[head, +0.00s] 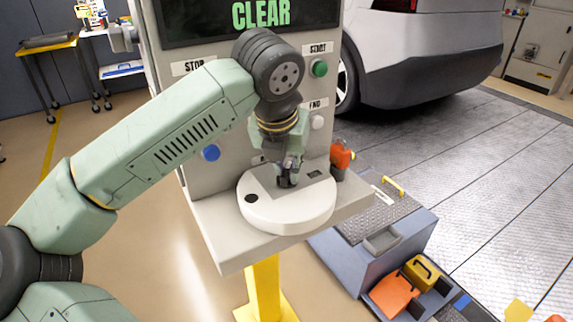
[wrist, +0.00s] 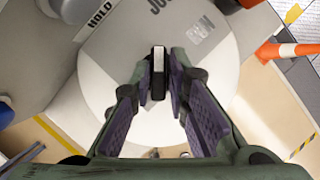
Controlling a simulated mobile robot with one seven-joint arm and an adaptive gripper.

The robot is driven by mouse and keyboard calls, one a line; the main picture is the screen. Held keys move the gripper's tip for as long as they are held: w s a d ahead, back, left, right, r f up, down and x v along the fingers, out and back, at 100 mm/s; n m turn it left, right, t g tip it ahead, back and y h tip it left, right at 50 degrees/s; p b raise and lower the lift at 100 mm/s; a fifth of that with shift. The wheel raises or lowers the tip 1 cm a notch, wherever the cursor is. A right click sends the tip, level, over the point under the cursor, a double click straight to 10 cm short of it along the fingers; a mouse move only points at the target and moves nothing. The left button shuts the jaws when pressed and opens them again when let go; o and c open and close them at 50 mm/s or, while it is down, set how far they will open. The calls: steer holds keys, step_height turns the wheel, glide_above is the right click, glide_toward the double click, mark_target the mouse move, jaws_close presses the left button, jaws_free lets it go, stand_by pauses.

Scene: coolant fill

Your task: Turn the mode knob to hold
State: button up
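The mode knob (wrist: 158,75) is a black bar with a pale line along its top, on a white round dial (wrist: 225,85). In the wrist view its bar stands lengthwise, its far end towards the partly cut-off JOG label (wrist: 160,6). My gripper (wrist: 160,68) has one purple-padded finger on each side of the bar, both very close. I cannot tell whether both pads touch it. In the head view my gripper (head: 288,180) is down at the dial and mostly hides the knob.
The dial sits on a grey shelf (head: 230,250) of the console, under a screen reading CLEAR (head: 261,13). A green START button (head: 319,68), a white button (head: 318,122) and a blue button (head: 211,153) are on the panel. An orange object (head: 341,158) stands close right of the dial.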

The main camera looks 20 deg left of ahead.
steer(key=shift+a, duration=0.1)
jaws_close()
